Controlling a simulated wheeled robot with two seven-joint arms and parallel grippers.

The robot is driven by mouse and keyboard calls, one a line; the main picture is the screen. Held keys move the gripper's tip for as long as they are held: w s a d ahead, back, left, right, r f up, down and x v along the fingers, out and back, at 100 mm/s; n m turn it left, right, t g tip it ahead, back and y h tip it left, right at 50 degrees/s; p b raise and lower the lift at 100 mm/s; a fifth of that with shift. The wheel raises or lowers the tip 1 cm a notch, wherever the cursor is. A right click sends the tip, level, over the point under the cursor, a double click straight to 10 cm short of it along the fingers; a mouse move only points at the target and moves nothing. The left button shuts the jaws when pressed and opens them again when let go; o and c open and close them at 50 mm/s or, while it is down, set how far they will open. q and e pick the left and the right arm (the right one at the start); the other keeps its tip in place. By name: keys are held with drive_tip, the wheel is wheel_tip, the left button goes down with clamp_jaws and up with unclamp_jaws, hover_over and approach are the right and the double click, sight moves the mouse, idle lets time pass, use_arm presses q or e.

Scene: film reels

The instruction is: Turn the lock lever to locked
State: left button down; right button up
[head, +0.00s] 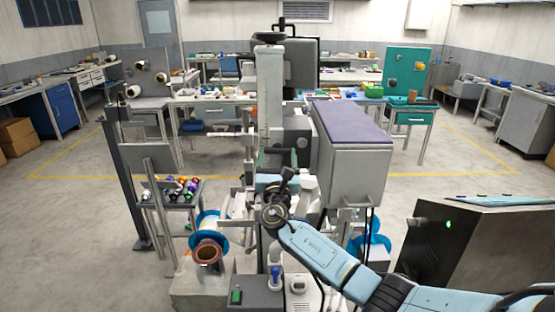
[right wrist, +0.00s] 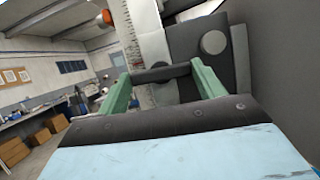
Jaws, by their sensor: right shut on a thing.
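My right arm reaches in from the lower right in the head view. Its gripper (head: 274,160) is up against the front of the tall grey machine column (head: 270,90). In the right wrist view, the green fingers of my right gripper (right wrist: 160,76) are shut on a dark bar, which looks like the lock lever (right wrist: 158,73). The bar lies across between the two fingertips. Behind it are a dark grey plate with a round knob (right wrist: 214,42) and a pale scaled strip (right wrist: 134,50). The lever's pivot and any lock marking cannot be made out. My left gripper is not in view.
A grey box with a purple top (head: 350,122) stands close right of the column. A blue-rimmed copper reel (head: 208,250) is low at the left. A dark cabinet (head: 470,245) stands at the right. Open floor lies behind, before the benches.

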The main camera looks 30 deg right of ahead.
drive_tip(key=shift+f+m+h+b, duration=0.25)
drive_tip(key=shift+m+h+b, duration=0.05)
drive_tip(key=shift+m+b, duration=0.45)
drive_tip(key=m+g+h+b, duration=0.1)
drive_tip(key=m, duration=0.1)
drive_tip(key=m+g+h+b, duration=0.1)
drive_tip(key=m+b, duration=0.1)
drive_tip(key=m, duration=0.1)
drive_tip(key=shift+a, duration=0.2)
drive_tip(key=m+g+b, duration=0.1)
drive_tip(key=m, duration=0.1)
drive_tip(key=m+g+h+b, duration=0.1)
drive_tip(key=m+b, duration=0.1)
drive_tip(key=m, duration=0.1)
drive_tip(key=shift+w+r+g, duration=0.1)
drive_tip(key=shift+r+g, duration=0.1)
drive_tip(key=shift+g, duration=0.1)
drive_tip(key=m+g+b, duration=0.1)
drive_tip(key=m, duration=0.2)
drive_tip(key=shift+a+r+m, duration=0.1)
drive_tip(key=shift+m, duration=0.15)
drive_tip(key=shift+m+g+b, duration=0.3)
drive_tip(key=shift+m+g, duration=0.2)
drive_tip(key=shift+m, duration=0.5)
drive_tip(key=shift+r+m+g+y, duration=0.15)
drive_tip(key=shift+m+g+y, duration=0.2)
drive_tip(key=shift+m, duration=0.75)
drive_tip(key=shift+r+m+g+y, duration=0.1)
drive_tip(key=shift+m+g+y, duration=0.25)
drive_tip(key=shift+m, duration=0.75)
